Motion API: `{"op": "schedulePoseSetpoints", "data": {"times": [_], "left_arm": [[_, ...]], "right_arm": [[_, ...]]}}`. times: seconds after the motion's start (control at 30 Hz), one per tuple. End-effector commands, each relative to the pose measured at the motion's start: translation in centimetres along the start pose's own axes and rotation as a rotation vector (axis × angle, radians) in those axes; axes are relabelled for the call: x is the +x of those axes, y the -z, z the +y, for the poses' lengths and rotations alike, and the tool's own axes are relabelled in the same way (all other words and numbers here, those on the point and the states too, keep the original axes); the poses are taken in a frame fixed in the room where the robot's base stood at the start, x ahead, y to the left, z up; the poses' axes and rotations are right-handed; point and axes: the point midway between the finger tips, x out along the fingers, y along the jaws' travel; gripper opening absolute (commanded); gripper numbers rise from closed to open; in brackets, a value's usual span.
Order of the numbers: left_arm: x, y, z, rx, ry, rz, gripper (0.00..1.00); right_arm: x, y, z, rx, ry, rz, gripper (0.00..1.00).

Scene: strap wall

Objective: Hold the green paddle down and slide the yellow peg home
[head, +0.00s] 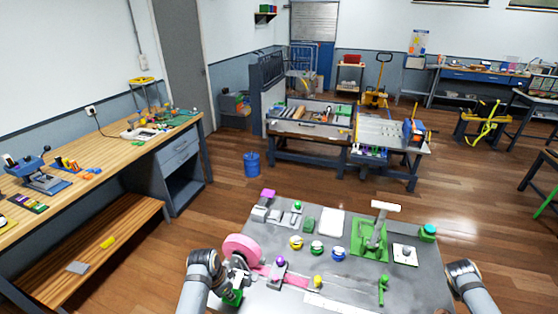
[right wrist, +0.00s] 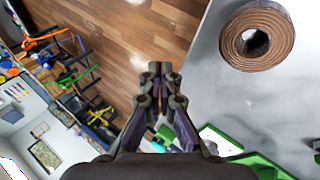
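A yellow peg (head: 318,281) stands at the front of the grey table, near the end of a pink strap (head: 292,278). A green piece (head: 233,297), possibly the green paddle, lies directly below my left gripper (head: 237,282) at the table's left front. The gripper partly covers it, and I cannot tell whether they touch or whether the fingers are open. A green upright handle (head: 383,285) stands to the right of the peg. My right gripper (right wrist: 158,72) has its fingertips together with nothing visible between them; it is outside the head view.
A pink roll (head: 242,250) and purple knob (head: 280,261) are beside the left gripper. Several coloured knobs and a green stand (head: 365,250) with a pale lever (head: 380,222) are farther back. The right wrist view shows a brown roll (right wrist: 283,48) on a grey surface (right wrist: 225,100).

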Motion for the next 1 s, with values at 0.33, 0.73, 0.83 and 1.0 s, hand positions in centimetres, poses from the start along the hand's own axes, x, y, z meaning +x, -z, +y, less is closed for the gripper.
{"op": "schedulePoseSetpoints", "data": {"times": [0.33,0.73,0.83,1.0], "left_arm": [[0.1,0.0,0.0,0.0,-0.001,-0.001,0.0],[0.1,0.0,0.0,0.0,0.0,-0.001,0.0],[0.1,-0.1,0.0,0.0,0.0,-0.001,0.0],[0.1,-0.1,0.0,0.0,0.0,-0.001,0.0]], "right_arm": [[-9.6,4.7,-17.8,-0.079,0.295,0.03,0.0],[-24.4,8.1,-30.5,-0.184,0.571,0.102,0.0],[-26.3,8.3,-31.7,-0.199,0.603,0.112,0.0],[-27.5,8.4,-32.3,-0.208,0.621,0.117,0.0]]}}
